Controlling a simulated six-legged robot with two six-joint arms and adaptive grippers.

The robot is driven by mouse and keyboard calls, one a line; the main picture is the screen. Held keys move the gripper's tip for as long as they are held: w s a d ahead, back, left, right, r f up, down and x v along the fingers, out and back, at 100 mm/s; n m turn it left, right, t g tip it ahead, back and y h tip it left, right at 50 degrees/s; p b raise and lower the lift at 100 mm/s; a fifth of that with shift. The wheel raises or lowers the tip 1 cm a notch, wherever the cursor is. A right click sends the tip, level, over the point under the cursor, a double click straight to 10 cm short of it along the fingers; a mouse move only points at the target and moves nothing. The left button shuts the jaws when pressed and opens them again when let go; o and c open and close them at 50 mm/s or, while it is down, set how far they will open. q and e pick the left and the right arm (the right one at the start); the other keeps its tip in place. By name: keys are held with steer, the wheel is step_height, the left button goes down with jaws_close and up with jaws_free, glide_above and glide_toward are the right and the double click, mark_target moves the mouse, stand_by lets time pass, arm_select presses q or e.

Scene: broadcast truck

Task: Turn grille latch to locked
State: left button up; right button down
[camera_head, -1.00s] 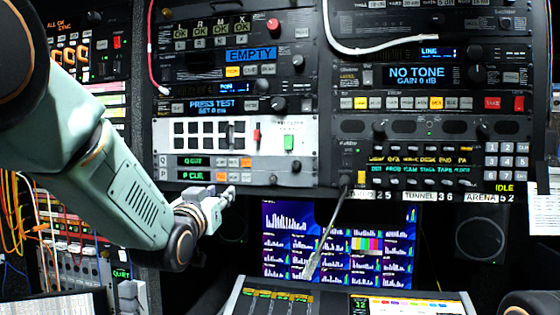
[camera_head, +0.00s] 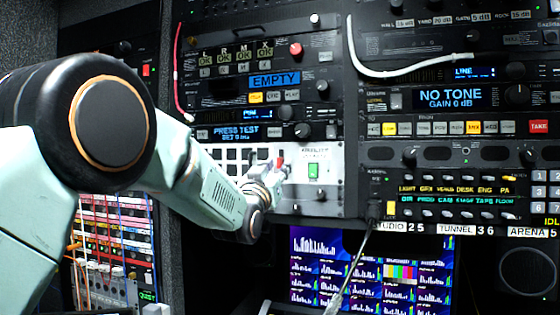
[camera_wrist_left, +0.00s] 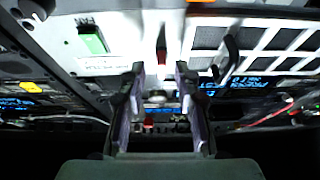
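The white grille panel (camera_head: 330,185) is in the rack, with dark slots at its left. A small red lever (camera_head: 281,162), which looks like the grille latch, sits between the slots and a green block. In the wrist view the red lever (camera_wrist_left: 162,50) is beyond my left fingertips, roughly in line with the gap between them. My left gripper (camera_head: 276,176) is in front of the panel just below the lever and hides part of the grille. In the wrist view my left gripper (camera_wrist_left: 160,85) has its two fingers apart, with nothing clearly held. My right gripper is not in view.
The green block (camera_head: 313,170) is right of the lever; it also shows in the wrist view (camera_wrist_left: 92,42). A black handle (camera_wrist_left: 228,60) stands out from the grille. A screen (camera_head: 330,265) is below the rack. A white cable (camera_head: 375,68) hangs at upper right.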

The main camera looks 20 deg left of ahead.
arm_select(q)
steer(key=shift+w+a, duration=0.15)
steer(key=shift+w, duration=0.55)
steer(key=shift+s+a+r, duration=0.15)
steer(key=shift+s+r, duration=0.05)
steer(key=shift+s, duration=0.1)
steer(key=shift+s+d+r, duration=0.15)
steer(key=shift+s+d, duration=0.05)
steer(key=shift+s, duration=0.15)
steer(key=shift+c, duration=0.3)
steer(key=shift+w+d, duration=0.2)
steer(key=shift+w, duration=0.1)
steer(key=c, duration=0.3)
steer(key=shift+w+f, duration=0.2)
steer(key=shift+f, duration=0.05)
steer(key=shift+c, duration=0.9)
steer(key=shift+a, duration=0.25)
jaws_close()
steer(key=shift+d, duration=0.15)
